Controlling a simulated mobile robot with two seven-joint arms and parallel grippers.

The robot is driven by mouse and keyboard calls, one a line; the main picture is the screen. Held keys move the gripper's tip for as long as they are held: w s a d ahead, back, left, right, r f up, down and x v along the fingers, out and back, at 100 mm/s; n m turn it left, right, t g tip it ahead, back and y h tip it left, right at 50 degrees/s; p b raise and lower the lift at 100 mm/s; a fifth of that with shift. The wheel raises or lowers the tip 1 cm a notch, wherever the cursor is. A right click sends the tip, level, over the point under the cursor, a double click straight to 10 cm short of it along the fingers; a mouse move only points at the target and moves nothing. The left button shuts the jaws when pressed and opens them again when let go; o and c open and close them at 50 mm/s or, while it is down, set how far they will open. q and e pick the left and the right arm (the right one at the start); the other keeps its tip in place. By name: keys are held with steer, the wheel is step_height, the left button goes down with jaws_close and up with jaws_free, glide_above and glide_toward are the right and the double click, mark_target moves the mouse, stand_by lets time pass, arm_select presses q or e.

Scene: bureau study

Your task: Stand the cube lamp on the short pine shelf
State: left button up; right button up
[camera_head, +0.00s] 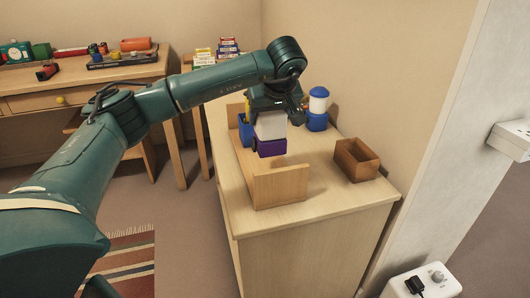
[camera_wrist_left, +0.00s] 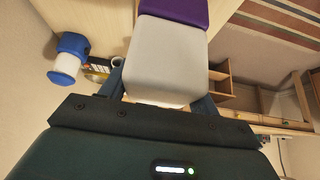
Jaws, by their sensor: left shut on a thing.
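The cube lamp has a pale white cube shade (camera_head: 270,125) and a purple base (camera_head: 271,147). My left gripper (camera_head: 274,108) is shut on the white part from above and holds the lamp upright, base down. In the left wrist view the white cube (camera_wrist_left: 168,60) sits between the fingers, with the purple part (camera_wrist_left: 175,12) beyond it. In the head view the lamp overlaps a low pine shelf (camera_head: 280,186) with an upright end panel, on a pale wooden cabinet. The lamp hides part of this shelf, and I cannot tell whether they touch. My right gripper is not in view.
A blue-and-white lamp (camera_head: 317,108) stands behind on the cabinet (camera_head: 330,205). A blue item (camera_head: 245,130) is beside the held lamp. An open brown wooden box (camera_head: 356,160) sits at the right. The cabinet's front top is clear. A cluttered desk (camera_head: 85,88) stands at the left.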

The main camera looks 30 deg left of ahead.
mark_target(274, 127)
arm_select(q)
step_height(274, 127, down, 8)
steer(key=shift+r+b, duration=0.15)
steer(key=shift+b, duration=0.9)
steer(key=shift+f, duration=0.2)
steer(key=o, duration=1.1)
steer(key=shift+r, duration=0.25)
steer(key=p+v, duration=0.3)
steer(key=v, duration=0.9)
